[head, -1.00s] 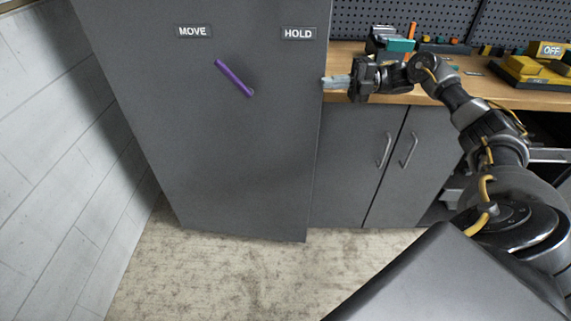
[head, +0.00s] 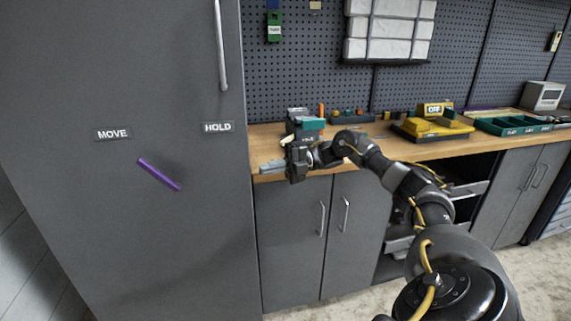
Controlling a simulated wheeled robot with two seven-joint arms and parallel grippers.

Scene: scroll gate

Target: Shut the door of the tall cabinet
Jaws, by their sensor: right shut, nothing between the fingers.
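The tall cabinet's grey door (head: 120,215) fills the left of the head view and looks flush with the cabinet front. It bears a MOVE label (head: 113,134), a HOLD label (head: 217,127), a purple bar (head: 159,174) and a long vertical handle (head: 220,45) near its right edge. My right gripper (head: 270,166) is shut and empty. It points left beside the door's right edge, over the front of the workbench. I cannot tell whether its fingertips touch the door. My left gripper is out of view.
A wooden workbench (head: 380,152) runs right from the tall cabinet, with low cupboards (head: 290,235) below. A teal-and-grey device (head: 304,122), a yellow OFF box (head: 435,110) and green trays (head: 510,125) stand on it. A pegboard (head: 290,70) is behind. Pale floor (head: 545,265) shows at right.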

